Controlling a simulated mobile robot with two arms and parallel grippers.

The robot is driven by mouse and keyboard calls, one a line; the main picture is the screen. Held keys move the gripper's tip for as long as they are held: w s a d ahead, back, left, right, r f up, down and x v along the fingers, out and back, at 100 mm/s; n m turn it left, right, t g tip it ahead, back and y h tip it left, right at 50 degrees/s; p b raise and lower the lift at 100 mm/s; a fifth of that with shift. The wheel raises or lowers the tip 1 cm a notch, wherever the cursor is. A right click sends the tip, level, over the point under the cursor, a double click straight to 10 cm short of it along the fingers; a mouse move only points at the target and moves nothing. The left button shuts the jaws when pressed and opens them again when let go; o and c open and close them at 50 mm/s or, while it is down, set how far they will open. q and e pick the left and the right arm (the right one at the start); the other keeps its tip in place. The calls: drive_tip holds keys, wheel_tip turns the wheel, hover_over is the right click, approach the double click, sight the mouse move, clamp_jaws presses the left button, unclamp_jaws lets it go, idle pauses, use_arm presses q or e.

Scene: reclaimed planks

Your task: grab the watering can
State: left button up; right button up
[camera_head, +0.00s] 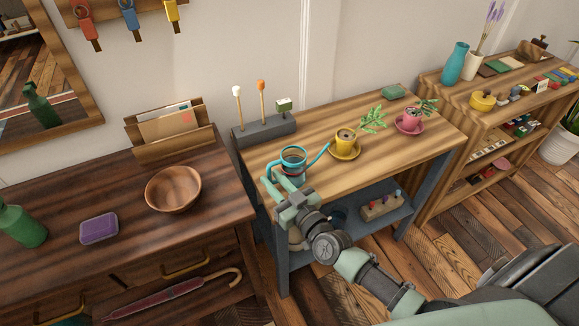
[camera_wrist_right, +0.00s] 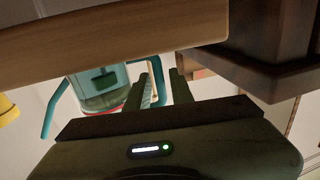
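The watering can (camera_head: 293,158) is teal and stands near the left front corner of the light wooden bench, its long spout pointing right. My right gripper (camera_head: 284,182) is at the can's near left side, by its handle, and covers its lower part in the head view. In the right wrist view the can (camera_wrist_right: 105,92) shows beyond the fingers, with part of its teal handle close to them. The two fingers of my right gripper (camera_wrist_right: 163,88) stand apart, and no firm hold on the handle shows. My left gripper is not in view.
A dark dresser with a wooden bowl (camera_head: 173,189) stands left. The bench's edge (camera_wrist_right: 120,35) is close to the gripper.

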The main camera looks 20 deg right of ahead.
drive_tip(key=x, duration=0.5)
drive_tip(key=shift+w+r, duration=0.2)
drive_tip(key=shift+r, duration=0.05)
clamp_jaws()
idle(1.2)
